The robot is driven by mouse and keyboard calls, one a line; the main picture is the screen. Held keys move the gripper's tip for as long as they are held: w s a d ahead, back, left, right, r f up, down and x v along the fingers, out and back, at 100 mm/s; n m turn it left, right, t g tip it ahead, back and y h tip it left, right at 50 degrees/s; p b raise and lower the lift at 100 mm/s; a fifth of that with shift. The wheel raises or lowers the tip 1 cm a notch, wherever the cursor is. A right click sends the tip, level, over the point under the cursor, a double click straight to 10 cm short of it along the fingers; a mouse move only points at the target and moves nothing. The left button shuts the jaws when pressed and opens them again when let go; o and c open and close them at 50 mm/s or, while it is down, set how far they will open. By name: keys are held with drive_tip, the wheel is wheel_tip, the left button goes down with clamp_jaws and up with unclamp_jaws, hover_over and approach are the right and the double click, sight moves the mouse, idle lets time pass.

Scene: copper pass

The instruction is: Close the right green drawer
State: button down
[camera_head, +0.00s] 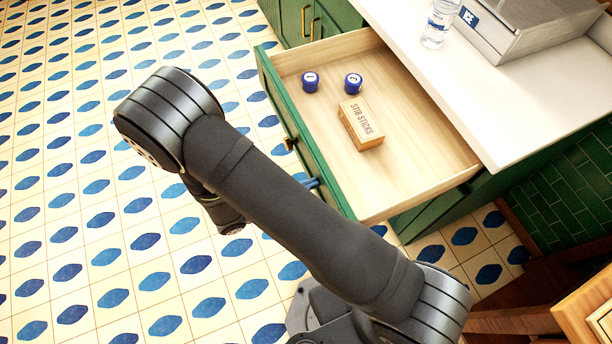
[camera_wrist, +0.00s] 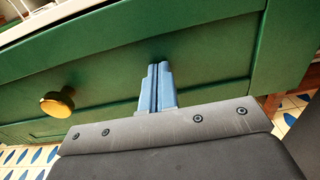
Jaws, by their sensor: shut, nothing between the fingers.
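The green drawer (camera_head: 295,130) is pulled well out from the counter in the head view, its pale wooden inside showing. Its green front fills much of the wrist view (camera_wrist: 205,55), with a round brass knob (camera_wrist: 58,101) to the left of my gripper. My gripper (camera_wrist: 158,68) is shut, with its blue fingers together and nothing between them. The fingertips are at the drawer front, right of the knob; I cannot tell whether they touch it. In the head view my arm hides most of the gripper, and a bit of blue finger (camera_head: 311,183) shows beside the front.
Two blue-capped jars (camera_head: 310,82) and a stir sticks box (camera_head: 361,124) lie in the drawer. A white counter (camera_head: 480,100) above holds a water bottle (camera_head: 439,24) and a grey metal box (camera_head: 530,25). Wooden furniture (camera_head: 588,312) stands at lower right. The tiled floor at left is clear.

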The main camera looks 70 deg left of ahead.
drive_tip(key=w, duration=3.6)
drive_tip(key=shift+w, duration=0.15)
drive_tip(key=shift+w+r, duration=0.1)
drive_tip(key=shift+w, duration=0.85)
drive_tip(key=s, duration=1.4)
drive_tip(key=shift+s, duration=0.35)
drive_tip(key=w, duration=1.3)
drive_tip(key=shift+w, duration=0.35)
